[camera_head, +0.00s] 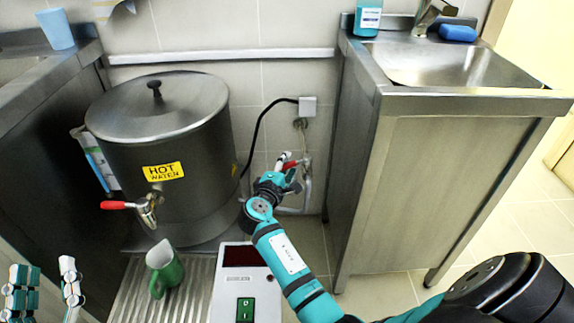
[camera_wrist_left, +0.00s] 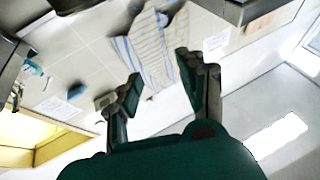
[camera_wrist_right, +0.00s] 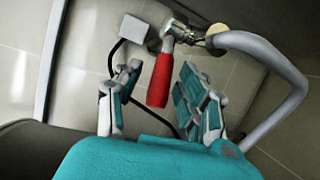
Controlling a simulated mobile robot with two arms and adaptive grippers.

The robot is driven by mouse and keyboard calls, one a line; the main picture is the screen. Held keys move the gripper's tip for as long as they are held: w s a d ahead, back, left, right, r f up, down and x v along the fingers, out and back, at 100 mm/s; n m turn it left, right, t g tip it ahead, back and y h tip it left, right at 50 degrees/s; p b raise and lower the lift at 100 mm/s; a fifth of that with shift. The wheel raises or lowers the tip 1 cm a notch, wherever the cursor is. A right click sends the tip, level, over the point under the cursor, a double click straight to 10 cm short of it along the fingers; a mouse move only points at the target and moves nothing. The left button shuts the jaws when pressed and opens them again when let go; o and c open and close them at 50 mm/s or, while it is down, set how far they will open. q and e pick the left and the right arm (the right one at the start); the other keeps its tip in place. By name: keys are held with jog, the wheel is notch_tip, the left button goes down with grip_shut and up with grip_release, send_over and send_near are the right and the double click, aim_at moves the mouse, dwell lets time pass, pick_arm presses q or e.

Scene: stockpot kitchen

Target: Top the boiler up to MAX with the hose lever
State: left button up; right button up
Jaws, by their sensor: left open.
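The steel boiler (camera_head: 160,140) with a yellow HOT WATER label stands lidded at the left, its red-handled tap (camera_head: 130,205) on the front. The red hose lever (camera_head: 291,165) is on the wall valve right of the boiler. In the right wrist view the red lever (camera_wrist_right: 159,80) reaches down between the spread fingers of my right gripper (camera_wrist_right: 155,100), which appears open around it, not closed on it. In the head view this gripper (camera_head: 283,175) is at the valve. My left gripper (camera_head: 45,285) is open and empty at the lower left; its fingers show in the left wrist view (camera_wrist_left: 160,85).
A green jug (camera_head: 166,270) stands on the ribbed drip tray (camera_head: 135,298) below the tap. A white switch box (camera_head: 246,290) with a green switch is beside it. A sink cabinet (camera_head: 440,180) bounds the right. A grey pipe (camera_wrist_right: 270,60) curves beside my right gripper.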

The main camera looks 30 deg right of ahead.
grip_shut()
